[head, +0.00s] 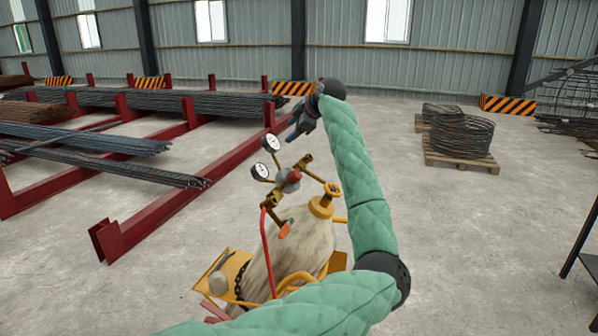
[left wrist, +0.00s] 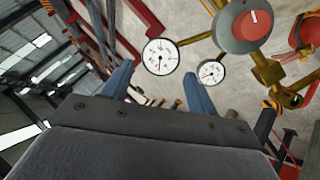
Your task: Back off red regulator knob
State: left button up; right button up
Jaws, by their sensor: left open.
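The red regulator knob (head: 295,176) sits on a grey regulator body on brass fittings above the pale gas cylinder (head: 303,238). In the left wrist view the red knob (left wrist: 252,24) shows large at the upper right, with a white mark on its face, ringed by grey. Two white gauges (head: 271,143) stand beside the regulator. My left gripper (head: 294,130) is above and behind the knob in the head view, apart from it. In the left wrist view its two blue fingers (left wrist: 158,92) are spread with nothing between them. My right gripper is not in view.
A yellow valve (head: 322,205) tops the cylinder, and a red hose (head: 267,255) runs down its left side to a yellow cart (head: 236,275). Red racks with rebar (head: 150,210) stand at the left. Wire coils on a pallet (head: 462,160) lie at the right. Floor between is clear.

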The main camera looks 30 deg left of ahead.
aim_at(298, 174)
pick_arm(q)
jog(key=s+d+f+m+h+p, duration=0.1)
jog(key=f+m, duration=0.1)
jog(key=f, duration=0.2)
jog(key=d+f+m+g+h+p, duration=0.1)
jog(key=d+f+h, duration=0.1)
jog(key=f, duration=0.1)
jog(key=s+d+f+m+g+h+p, duration=0.1)
jog(key=f+m+h+p, duration=0.1)
jog(key=f, duration=0.2)
jog(key=shift+s+d+f+m, duration=0.3)
jog(key=shift+s+f, duration=0.05)
jog(key=shift+a+f+p, duration=0.2)
jog(key=shift+f+p, duration=0.1)
jog(key=shift+f, duration=0.35)
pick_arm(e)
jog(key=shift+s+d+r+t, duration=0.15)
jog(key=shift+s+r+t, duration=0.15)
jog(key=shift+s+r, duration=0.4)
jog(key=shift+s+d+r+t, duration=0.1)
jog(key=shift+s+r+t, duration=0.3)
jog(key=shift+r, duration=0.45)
pick_arm(q)
jog(key=shift+c, duration=0.5)
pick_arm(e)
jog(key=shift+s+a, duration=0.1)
pick_arm(q)
jog(key=c, duration=0.9)
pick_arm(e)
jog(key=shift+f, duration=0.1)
